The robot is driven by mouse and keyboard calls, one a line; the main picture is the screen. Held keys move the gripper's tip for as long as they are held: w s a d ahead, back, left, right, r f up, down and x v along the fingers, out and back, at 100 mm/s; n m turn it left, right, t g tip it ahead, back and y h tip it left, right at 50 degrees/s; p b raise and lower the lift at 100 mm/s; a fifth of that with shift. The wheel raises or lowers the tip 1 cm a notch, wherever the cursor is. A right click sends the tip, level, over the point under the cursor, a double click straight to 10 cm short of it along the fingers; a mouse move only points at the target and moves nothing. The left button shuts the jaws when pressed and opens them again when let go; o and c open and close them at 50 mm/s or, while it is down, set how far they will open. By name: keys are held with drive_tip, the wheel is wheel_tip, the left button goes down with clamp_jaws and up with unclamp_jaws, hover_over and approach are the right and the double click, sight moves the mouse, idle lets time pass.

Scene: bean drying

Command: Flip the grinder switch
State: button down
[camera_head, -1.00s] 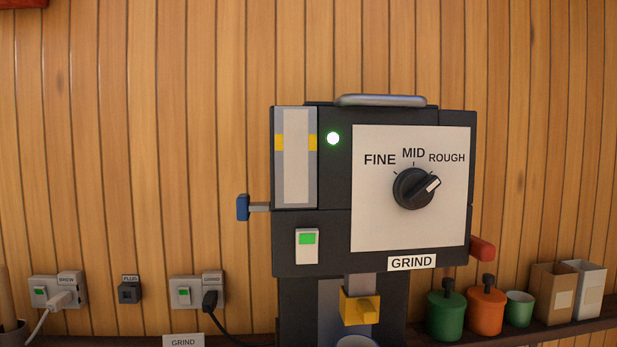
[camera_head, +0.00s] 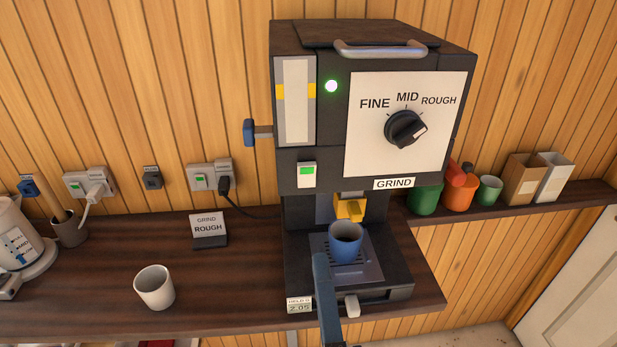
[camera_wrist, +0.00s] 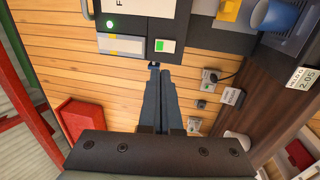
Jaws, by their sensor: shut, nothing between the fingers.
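The black grinder (camera_head: 290,125) stands on the dark counter, with its lamp (camera_head: 331,86) lit green. Its white switch (camera_head: 306,175), with a green upper part, is on the lower left of the front face. It also shows in the wrist view (camera_wrist: 166,45). The dial (camera_head: 405,130) points toward ROUGH. My gripper (camera_head: 321,262) is below the switch and in front of the machine in the head view.
A blue cup (camera_head: 346,240) stands under the yellow spout (camera_head: 349,208). The blue side knob (camera_head: 249,132) sticks out left. A white cup (camera_head: 154,287) and a GRIND ROUGH sign (camera_head: 209,230) are on the counter. Wall sockets (camera_head: 211,176) are behind. Counter left of the grinder is partly clear.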

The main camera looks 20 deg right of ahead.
drive_tip(key=shift+w, duration=0.1)
drive_tip(key=b, duration=0.7)
approach(306, 172)
drive_tip(key=p+x, duration=0.4)
drive_tip(key=x, duration=0.1)
drive_tip(key=shift+w+d+r+p, duration=0.1)
drive_tip(key=shift+w+r+p, duration=0.15)
drive_tip(key=shift+p, duration=0.05)
drive_tip(key=shift+w+d, duration=0.2)
drive_tip(key=shift+w, duration=0.45)
